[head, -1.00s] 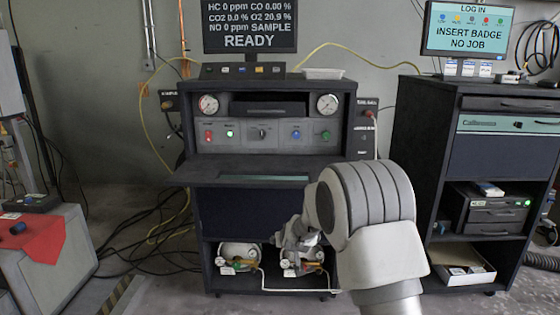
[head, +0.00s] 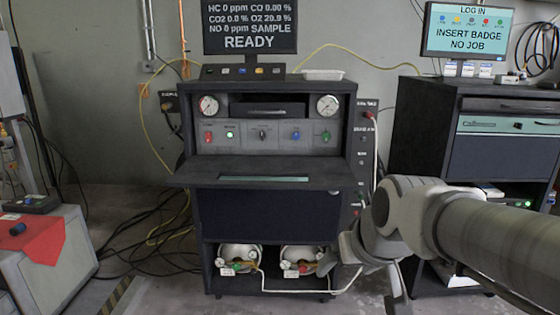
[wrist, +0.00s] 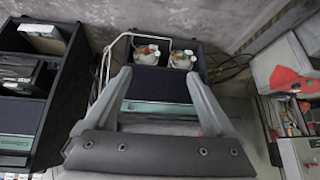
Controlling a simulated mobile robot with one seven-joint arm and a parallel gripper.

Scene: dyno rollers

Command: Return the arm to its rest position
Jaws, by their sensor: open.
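My arm (head: 440,215) reaches in from the right edge of the head view, bent at a pale grey joint in front of the gap between the two cabinets. My gripper (head: 365,285) hangs low at the right edge of the analyser cabinet (head: 265,215). In the wrist view its two grey fingers (wrist: 157,75) are spread apart with nothing held between them. The two gas cylinders (head: 240,257) on the cabinet's bottom shelf stand apart from the fingers and also show in the wrist view (wrist: 147,54).
A fold-out shelf (head: 250,178) juts from the analyser cabinet. A second dark cabinet (head: 415,130) with a monitor stands to the right, partly behind my arm. A grey cart with a red cloth (head: 35,240) is at the left. Cables lie on the floor between them.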

